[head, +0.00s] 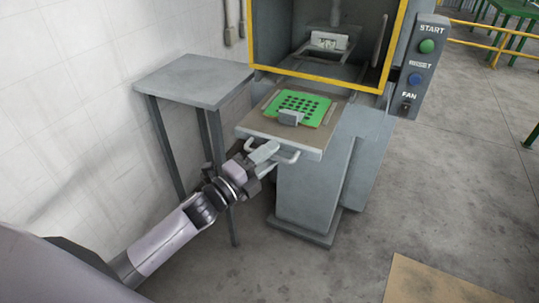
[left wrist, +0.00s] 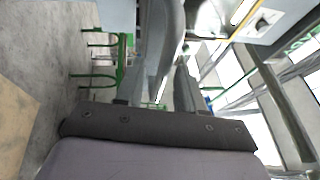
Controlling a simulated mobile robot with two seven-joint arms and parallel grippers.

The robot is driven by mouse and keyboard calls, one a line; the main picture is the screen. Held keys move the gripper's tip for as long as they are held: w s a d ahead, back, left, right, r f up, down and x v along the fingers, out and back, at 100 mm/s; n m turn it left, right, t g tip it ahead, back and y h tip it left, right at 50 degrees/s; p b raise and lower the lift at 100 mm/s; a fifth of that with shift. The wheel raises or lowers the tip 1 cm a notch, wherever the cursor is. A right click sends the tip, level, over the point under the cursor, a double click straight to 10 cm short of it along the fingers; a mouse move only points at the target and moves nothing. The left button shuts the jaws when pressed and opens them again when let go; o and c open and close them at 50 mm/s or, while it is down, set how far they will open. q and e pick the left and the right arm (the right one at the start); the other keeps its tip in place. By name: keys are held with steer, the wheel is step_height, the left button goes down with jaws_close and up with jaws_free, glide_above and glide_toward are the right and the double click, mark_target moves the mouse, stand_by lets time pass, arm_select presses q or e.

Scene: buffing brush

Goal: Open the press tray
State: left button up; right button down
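The press tray (head: 312,152) is a flat grey plate that juts out in front of the yellow-framed press opening. My right gripper is out of view.
The press (head: 318,190) stands on the floor, its control box (head: 424,62) with START, RESET and FAN at the right. A small grey table (head: 195,80) stands close at the left, by the white wall. A brown mat or board (head: 430,285) lies at the lower right.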

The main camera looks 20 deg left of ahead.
arm_select(q)
steer(key=v, duration=0.6)
steer(key=shift+s+a+b, duration=0.15)
steer(key=shift+s+b, duration=0.15)
steer(key=shift+b, duration=0.15)
steer(key=s+d+f+n+g+y+p, duration=0.1)
steer(key=s+d+f+n+g+y, duration=0.2)
steer(key=s+f+n, duration=1.5)
steer(key=f+n+g+y, duration=0.1)
steer(key=n+g+y, duration=0.2)
steer(key=g, duration=0.1)
steer(key=shift+d+n+g, duration=0.25)
steer(key=shift+n+g, duration=0.05)
steer(key=shift+g, duration=0.1)
steer(key=shift+o, duration=0.4)
stand_by(1.4)
